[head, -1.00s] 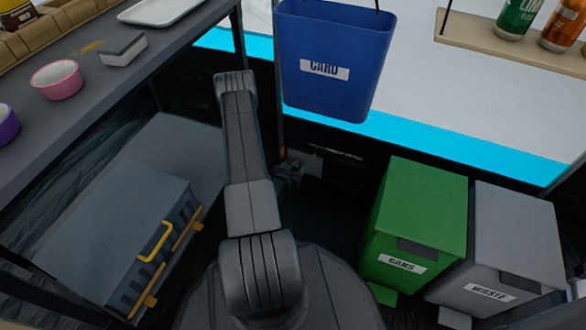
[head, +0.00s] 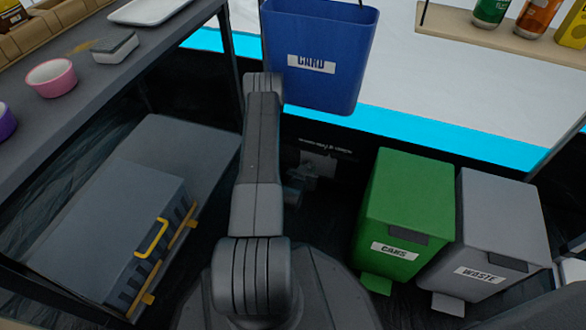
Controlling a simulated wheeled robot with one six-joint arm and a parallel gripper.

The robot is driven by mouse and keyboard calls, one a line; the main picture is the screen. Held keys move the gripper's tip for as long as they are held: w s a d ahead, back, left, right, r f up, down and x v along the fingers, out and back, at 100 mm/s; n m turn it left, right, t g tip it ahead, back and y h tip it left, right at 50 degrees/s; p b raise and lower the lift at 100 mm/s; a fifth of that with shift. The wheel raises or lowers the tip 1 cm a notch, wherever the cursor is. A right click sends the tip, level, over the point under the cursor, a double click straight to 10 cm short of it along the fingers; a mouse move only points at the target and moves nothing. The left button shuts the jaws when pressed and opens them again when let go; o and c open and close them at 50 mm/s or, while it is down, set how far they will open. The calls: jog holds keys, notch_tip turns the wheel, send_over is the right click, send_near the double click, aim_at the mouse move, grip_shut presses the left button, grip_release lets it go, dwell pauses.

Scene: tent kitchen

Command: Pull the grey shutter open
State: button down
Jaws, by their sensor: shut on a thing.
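My arm rises from my base and bends over at the elbow beside the blue bin. Its far part is mostly hidden behind the near links. A dim dark shape just right of the arm, low in the shadow, appears to be my gripper (head: 294,190). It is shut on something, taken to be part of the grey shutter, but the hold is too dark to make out. No grey shutter shows clearly. A small pale grey patch (head: 318,164) shows just above and right of the gripper, under faint white lettering. I cannot tell whether it belongs to the shutter.
A blue card bin (head: 318,85) hangs ahead. A green cans bin (head: 405,205) and a grey waste bin (head: 500,220) stand right. A grey case (head: 115,225) with a yellow handle lies left, below the counter (head: 120,80). Dark floor lies between.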

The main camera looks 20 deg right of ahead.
aim_at(323, 167)
jog(key=s+d, duration=0.2)
jog(key=d, duration=0.2)
jog(key=shift+s+d, duration=0.15)
jog(key=shift+s, duration=0.25)
jog(key=c, duration=1)
grip_release()
jog(key=shift+s+d, duration=0.1)
jog(key=shift+d, duration=0.05)
jog(key=p+v, duration=0.4)
jog(key=v, duration=1)
jog(key=shift+p, duration=0.35)
jog(key=shift+f, duration=0.1)
